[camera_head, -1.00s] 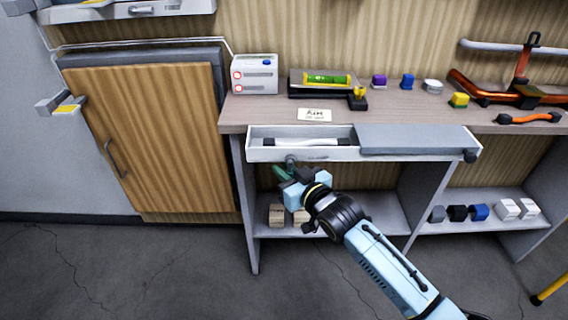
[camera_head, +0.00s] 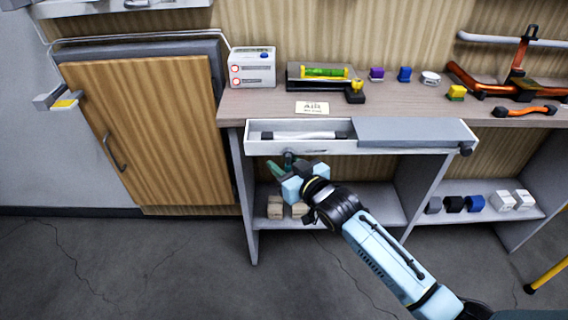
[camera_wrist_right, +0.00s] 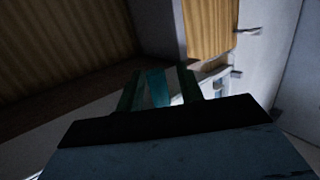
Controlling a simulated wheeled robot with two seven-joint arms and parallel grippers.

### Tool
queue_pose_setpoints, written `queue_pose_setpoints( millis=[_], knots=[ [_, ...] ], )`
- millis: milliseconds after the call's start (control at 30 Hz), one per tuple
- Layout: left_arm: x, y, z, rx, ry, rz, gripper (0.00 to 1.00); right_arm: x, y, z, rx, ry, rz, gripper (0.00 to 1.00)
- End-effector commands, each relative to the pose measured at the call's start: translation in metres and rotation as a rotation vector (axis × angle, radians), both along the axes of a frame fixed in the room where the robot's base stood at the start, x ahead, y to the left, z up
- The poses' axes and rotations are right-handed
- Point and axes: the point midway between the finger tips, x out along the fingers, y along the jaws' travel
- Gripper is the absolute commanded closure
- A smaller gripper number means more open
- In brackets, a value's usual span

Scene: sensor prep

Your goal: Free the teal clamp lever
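A teal piece, which looks like the clamp lever (camera_wrist_right: 156,88), shows between the two dark green fingers of my right gripper (camera_wrist_right: 160,86) in the right wrist view. A gap shows beside it, so the fingers look open around it. In the head view, my right gripper (camera_head: 290,171) is just below the front of the open drawer tray (camera_head: 262,147), near a small dark fitting under it. The lever is hard to separate from the fingers there. A white bar (camera_head: 298,135) lies in the tray. My left gripper is not in view.
Wooden blocks (camera_head: 275,207) sit on the shelf below.

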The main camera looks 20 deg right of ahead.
Motion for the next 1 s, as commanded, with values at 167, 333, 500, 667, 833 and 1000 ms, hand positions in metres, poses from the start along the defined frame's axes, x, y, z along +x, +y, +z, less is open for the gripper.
queue_pose_setpoints(
  millis=[167, 333, 500, 667, 833, 1000],
  knots=[
    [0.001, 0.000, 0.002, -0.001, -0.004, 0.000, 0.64, -0.006, -0.002, 0.000, 0.000, 0.002, 0.000, 0.63],
    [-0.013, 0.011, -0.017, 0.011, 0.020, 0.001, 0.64, -0.028, -0.008, 0.005, 0.000, 0.003, 0.001, 0.63],
    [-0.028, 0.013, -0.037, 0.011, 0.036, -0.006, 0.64, -0.059, -0.018, 0.010, 0.000, 0.003, 0.001, 0.63],
    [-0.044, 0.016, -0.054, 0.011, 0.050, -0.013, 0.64, -0.089, -0.028, 0.014, -0.001, 0.003, 0.000, 0.63],
    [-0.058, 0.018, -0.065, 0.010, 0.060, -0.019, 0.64, -0.113, -0.036, 0.018, -0.002, 0.002, 0.000, 0.63],
    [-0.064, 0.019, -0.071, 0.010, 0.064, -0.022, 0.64, -0.124, -0.039, 0.019, -0.001, 0.001, 0.000, 0.63]
  ],
)
